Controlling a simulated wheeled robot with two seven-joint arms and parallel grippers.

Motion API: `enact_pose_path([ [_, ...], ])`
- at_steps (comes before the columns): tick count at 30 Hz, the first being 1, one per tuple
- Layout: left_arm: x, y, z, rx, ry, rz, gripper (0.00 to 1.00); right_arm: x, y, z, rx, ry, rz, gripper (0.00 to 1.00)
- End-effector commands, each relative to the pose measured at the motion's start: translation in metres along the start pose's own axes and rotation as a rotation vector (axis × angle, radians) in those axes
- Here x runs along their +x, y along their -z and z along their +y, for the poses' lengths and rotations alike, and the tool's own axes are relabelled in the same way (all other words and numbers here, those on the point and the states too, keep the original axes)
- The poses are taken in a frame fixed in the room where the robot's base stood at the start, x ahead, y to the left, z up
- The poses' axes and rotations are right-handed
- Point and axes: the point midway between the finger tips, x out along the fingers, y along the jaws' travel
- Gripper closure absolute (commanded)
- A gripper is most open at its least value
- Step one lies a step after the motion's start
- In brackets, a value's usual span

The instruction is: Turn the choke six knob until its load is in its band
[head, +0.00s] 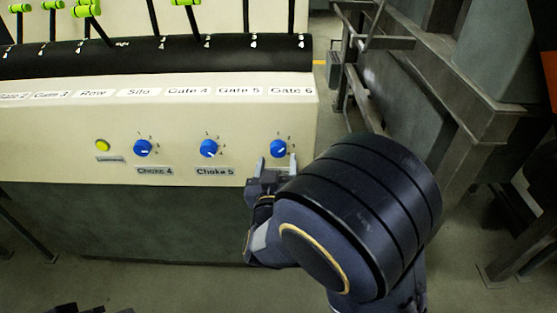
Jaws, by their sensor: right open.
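A blue knob (278,148) with a light pointer mark sits on the cream panel front, third in its row and below the Gate 6 label. Its own name label is hidden behind my gripper. My right gripper (277,164) is at this knob, its two fingers apart, one to the lower left and one to the right of the knob. I cannot tell whether the fingers touch it. No load gauge can be made out in this view.
The Choke 5 knob (209,148) and Choke 4 knob (143,148) are to the left, then a yellow button (103,146). Green-topped levers (87,10) rise from the black curved top (180,52). Steel framework (450,95) stands right of the panel (60,115).

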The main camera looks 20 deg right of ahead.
Motion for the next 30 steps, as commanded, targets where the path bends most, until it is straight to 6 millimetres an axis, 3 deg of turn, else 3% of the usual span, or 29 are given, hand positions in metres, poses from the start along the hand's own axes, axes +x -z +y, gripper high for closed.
enact_pose_path([
  [6, 0.005, -0.003, -0.002, 0.0, 0.0, 0.0, 0.64, 0.024, -0.001, 0.0, 0.001, 0.0, -0.001, 0.42],
  [16, 0.005, -0.003, -0.002, 0.0, 0.0, 0.0, 0.64, 0.027, 0.0, 0.0, 0.0, 0.002, -0.001, 0.43],
  [26, 0.005, -0.003, -0.002, 0.0, 0.0, 0.0, 0.64, 0.027, 0.0, 0.0, 0.001, 0.002, -0.002, 0.87],
  [30, 0.005, -0.003, -0.002, 0.0, 0.0, 0.0, 0.64, 0.027, -0.001, 0.0, 0.006, 0.002, -0.002, 0.87],
])
